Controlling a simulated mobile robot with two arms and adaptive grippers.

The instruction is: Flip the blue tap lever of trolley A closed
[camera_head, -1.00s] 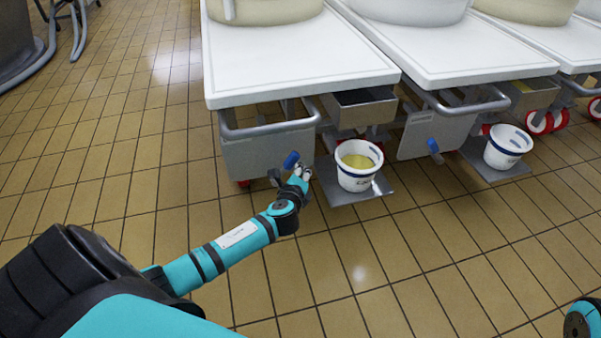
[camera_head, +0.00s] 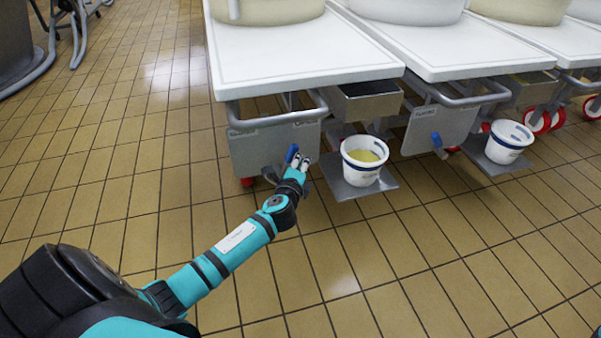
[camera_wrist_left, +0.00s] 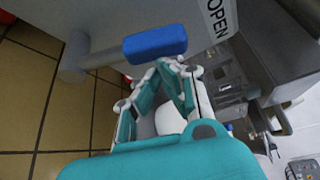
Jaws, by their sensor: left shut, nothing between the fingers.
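A blue tap lever (camera_head: 291,153) stands tilted in front of the grey panel of the nearest trolley (camera_head: 270,150), left of the white bucket. In the left wrist view the lever is a blue block (camera_wrist_left: 155,43) across the top, beside the word OPEN on the grey panel (camera_wrist_left: 245,55). My left gripper (camera_head: 302,160) is just right of the lever; its fingers (camera_wrist_left: 172,66) are shut and empty, close below the lever in the wrist view. I cannot tell whether they touch it. My right gripper is out of view. The trolley's letter is not readable.
A white bucket (camera_head: 363,172) with yellow contents stands on a low metal plate (camera_head: 345,188) right of my left gripper. A second trolley (camera_head: 430,128) has its own blue lever (camera_head: 437,140) and bucket (camera_head: 505,150). Tiled floor is clear in front and left.

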